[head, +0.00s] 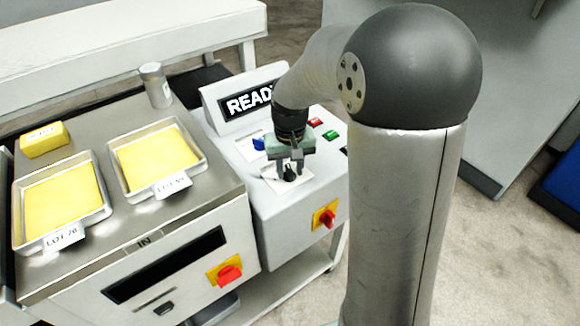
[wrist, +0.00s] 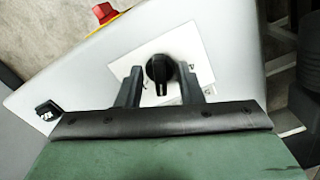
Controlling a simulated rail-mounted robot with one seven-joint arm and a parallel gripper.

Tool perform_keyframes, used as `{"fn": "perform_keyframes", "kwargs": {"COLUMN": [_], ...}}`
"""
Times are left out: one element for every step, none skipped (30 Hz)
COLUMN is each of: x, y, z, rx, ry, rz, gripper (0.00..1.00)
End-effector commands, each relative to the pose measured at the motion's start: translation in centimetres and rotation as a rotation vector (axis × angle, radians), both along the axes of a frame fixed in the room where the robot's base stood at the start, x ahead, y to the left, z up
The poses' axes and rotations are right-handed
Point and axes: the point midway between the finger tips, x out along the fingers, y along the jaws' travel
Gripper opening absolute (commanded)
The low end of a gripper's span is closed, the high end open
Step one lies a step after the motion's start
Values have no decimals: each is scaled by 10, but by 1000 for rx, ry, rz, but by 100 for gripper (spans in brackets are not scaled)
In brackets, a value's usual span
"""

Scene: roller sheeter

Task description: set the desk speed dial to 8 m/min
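The speed dial is a black knob (wrist: 160,68) with a white pointer line, on a white plate (wrist: 185,45) of the desk panel. In the wrist view the pointer line points down toward my gripper's palm. The scale marks are too faint to read. My gripper (wrist: 161,80) is open, with one finger on each side of the knob and visible gaps between. In the head view my gripper (head: 289,163) points down over the desk, and the dial (head: 290,175) shows between its fingertips.
The desk display (head: 248,101) reads "READ", its end hidden by my arm. A red-yellow switch (head: 326,216) is on the desk front. Trays with yellow sheets stand left.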

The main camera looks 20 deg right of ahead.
Motion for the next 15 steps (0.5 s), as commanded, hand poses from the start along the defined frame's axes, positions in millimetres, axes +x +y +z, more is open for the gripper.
{"fn": "perform_keyframes", "kwargs": {"x": [0,0,0,0,0,0,0,0,1,0,0,0,1,1,1], "y": [0,0,0,0,0,0,0,0,0,0,0,0,0,0,0], "z": [0,0,0,0,1,4,6,10,15,20,26,35,42,49,59], "rx": [0,0,0,0,0,0,0,0,0,0,0,0,0,0,0], "ry": [1,1,1,1,1,0,0,-1,-2,-2,-3,-4,-5,-4,-5], "rz": [0,0,0,0,0,0,0,0,0,0,0,0,0,0,0], "gripper": [34,34,34,34,34,34,34,34,34,34,34,34,34,34,34]}}
